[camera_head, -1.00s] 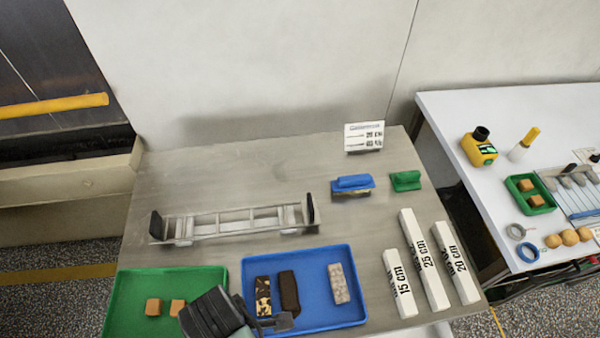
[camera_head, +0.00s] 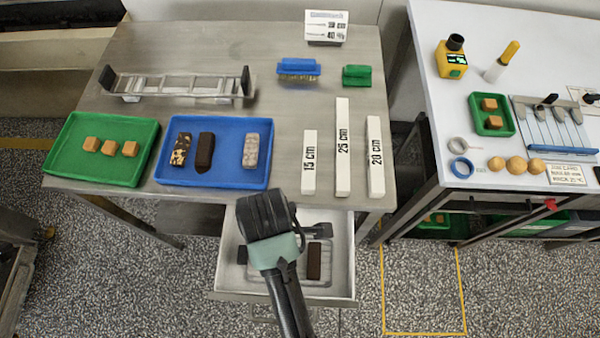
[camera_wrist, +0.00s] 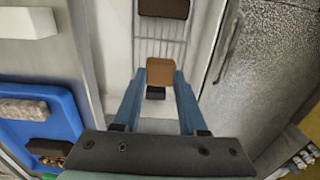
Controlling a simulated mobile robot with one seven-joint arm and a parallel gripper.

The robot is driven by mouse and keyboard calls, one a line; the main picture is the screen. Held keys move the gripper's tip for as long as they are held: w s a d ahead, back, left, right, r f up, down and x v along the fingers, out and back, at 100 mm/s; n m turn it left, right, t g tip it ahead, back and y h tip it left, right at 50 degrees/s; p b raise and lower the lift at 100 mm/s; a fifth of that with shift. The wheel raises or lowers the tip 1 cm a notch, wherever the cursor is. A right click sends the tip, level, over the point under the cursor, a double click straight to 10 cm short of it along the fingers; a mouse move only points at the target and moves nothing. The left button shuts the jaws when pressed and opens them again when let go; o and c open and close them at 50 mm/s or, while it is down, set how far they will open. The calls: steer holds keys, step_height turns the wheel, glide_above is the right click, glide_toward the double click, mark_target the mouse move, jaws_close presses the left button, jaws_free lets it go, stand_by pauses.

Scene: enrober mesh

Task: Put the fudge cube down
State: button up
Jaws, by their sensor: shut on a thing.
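The fudge cube (camera_wrist: 160,72) is light brown and sits between the blue fingertips of my gripper (camera_wrist: 161,78) in the wrist view. The gripper is shut on it, above the open drawer (camera_head: 345,275). A pale wire rack (camera_wrist: 160,47) lies below and beyond the cube in the drawer. The cube is hidden behind my arm in the head view. I cannot tell the height of the cube above the drawer floor. Three similar cubes (camera_head: 110,147) sit in the green tray (camera_head: 65,155) on the steel table.
A dark bar (camera_head: 314,260) lies in the drawer and also shows at the top of the wrist view (camera_wrist: 163,8). A blue tray (camera_head: 228,178) with three bars stands above on the table. The drawer walls surround the gripper area.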

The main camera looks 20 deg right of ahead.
step_height(320, 180, down, 10)
steer(key=shift+w, duration=0.1)
stand_by(0.4)
steer(key=shift+f+b, duration=0.2)
steer(key=shift+b, duration=0.1)
steer(key=o, duration=1)
